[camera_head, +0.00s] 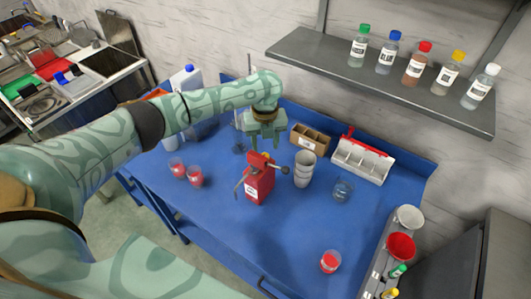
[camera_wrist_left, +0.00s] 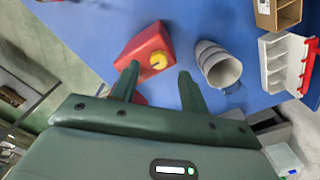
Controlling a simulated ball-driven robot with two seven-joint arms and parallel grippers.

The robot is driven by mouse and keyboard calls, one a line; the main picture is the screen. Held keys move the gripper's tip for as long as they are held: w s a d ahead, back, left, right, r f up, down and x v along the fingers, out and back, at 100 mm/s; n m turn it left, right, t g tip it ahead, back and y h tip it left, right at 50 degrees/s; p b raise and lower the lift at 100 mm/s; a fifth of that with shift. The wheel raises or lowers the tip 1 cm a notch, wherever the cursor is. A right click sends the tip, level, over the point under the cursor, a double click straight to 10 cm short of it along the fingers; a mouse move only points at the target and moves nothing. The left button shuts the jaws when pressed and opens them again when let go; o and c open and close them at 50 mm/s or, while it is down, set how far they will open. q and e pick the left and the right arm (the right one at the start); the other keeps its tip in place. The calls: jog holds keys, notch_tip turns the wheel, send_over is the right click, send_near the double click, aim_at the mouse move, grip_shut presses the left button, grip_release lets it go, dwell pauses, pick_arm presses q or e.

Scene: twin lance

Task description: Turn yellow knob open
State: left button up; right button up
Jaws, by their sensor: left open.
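The yellow knob (camera_wrist_left: 158,60) shows in the left wrist view on the top of a red box-shaped unit (camera_wrist_left: 145,46). In the head view the red unit (camera_head: 260,184) stands on the blue table, with a white label and a grey lever at its left; the knob is not clear there. My left gripper (camera_head: 262,142) is above and behind the unit, pointing down. In the left wrist view its two fingers (camera_wrist_left: 157,80) are apart, with the knob showing just beyond the gap between them. I cannot tell whether they touch the unit. My right gripper is not in view.
A grey cup stack (camera_head: 304,168) stands just right of the red unit. Red-filled beakers (camera_head: 195,176) are at the left, another (camera_head: 330,262) at the front right. A white tray (camera_head: 362,158) and brown box (camera_head: 308,139) stand behind. The blue table (camera_head: 240,228) is clear in front.

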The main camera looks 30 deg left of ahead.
pick_arm(q)
jog(key=shift+s+f+b, duration=0.1)
jog(key=shift+f+b, duration=0.2)
jog(key=shift+f, duration=1.7)
grip_shut()
